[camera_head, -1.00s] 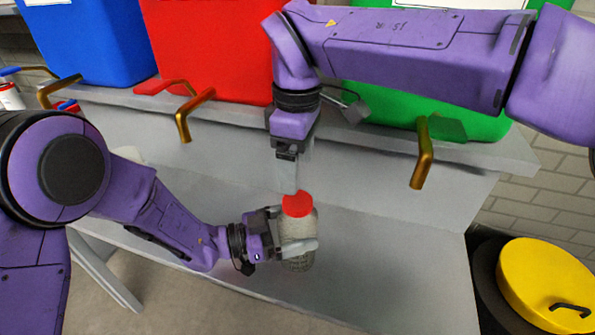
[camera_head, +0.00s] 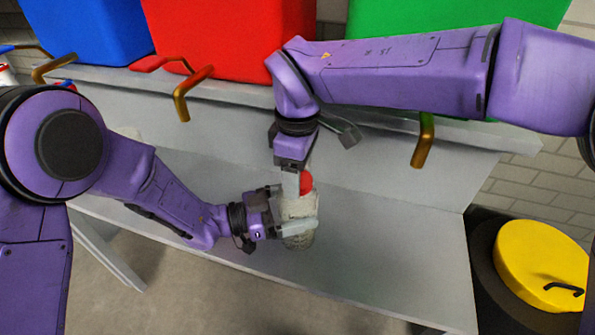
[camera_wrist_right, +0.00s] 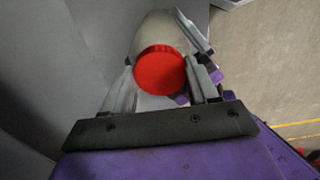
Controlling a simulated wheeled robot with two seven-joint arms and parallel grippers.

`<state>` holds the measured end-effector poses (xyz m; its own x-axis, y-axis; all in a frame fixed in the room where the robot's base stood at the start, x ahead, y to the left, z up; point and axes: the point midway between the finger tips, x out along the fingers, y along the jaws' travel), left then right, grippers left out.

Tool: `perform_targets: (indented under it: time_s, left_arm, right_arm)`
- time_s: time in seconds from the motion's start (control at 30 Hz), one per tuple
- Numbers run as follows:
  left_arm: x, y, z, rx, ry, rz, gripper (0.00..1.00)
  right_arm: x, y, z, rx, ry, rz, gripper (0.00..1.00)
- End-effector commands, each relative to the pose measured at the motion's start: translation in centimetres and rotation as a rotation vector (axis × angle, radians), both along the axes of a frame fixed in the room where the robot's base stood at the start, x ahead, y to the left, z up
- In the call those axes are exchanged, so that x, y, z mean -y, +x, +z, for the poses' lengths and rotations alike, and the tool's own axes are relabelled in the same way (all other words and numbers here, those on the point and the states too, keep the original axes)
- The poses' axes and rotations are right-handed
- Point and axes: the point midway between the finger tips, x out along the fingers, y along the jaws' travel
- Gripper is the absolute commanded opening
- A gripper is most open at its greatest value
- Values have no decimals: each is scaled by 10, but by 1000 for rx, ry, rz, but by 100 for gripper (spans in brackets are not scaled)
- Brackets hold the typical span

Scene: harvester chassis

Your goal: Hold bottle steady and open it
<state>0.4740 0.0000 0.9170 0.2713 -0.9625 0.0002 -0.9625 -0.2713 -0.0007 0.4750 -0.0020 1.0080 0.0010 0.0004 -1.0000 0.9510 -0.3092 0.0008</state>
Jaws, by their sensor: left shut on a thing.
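A pale, textured bottle (camera_head: 298,239) with a red cap (camera_head: 306,182) stands upright above the grey bench in the head view. My left gripper (camera_head: 291,211) is shut around the bottle's body from the left. My right gripper (camera_head: 294,184) points down at the cap from above, its near finger covering part of the cap. In the right wrist view the red cap (camera_wrist_right: 160,70) lies between the two parted fingers of my right gripper (camera_wrist_right: 163,84), with the bottle (camera_wrist_right: 161,31) beyond it. I cannot tell whether either finger touches the cap.
Blue (camera_head: 85,35), red (camera_head: 225,35) and green (camera_head: 455,45) bins stand on the ledge behind. Bent metal handles (camera_head: 181,100) hang off its front. The grey bench (camera_head: 400,255) is clear on the right. A yellow-lidded drum (camera_head: 540,262) stands at the right.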

Motion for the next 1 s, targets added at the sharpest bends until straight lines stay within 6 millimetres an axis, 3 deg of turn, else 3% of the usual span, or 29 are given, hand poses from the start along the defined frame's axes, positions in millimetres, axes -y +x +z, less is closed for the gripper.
perform_targets:
  time_s: [0.03,0.1,0.37,0.7,0.93,0.97,1.0]
  left_arm:
    - [0,0,0,0,1,0,6]
    - [0,0,0,0,1,0,6]
    - [0,0,0,0,1,0,6]
    - [0,0,0,0,1,0,6]
    - [0,0,0,0,1,0,6]
    - [0,0,0,0,1,0,100]
    - [0,0,0,0,1,0,100]
  right_arm:
    - [0,0,0,0,0,0,62]
    - [0,0,0,0,0,0,84]
    - [0,0,1,0,0,0,84]
    - [0,0,43,2,2,-1,84]
    - [0,0,45,0,0,0,84]
    - [0,0,45,0,0,0,84]
    - [0,0,45,0,0,0,84]
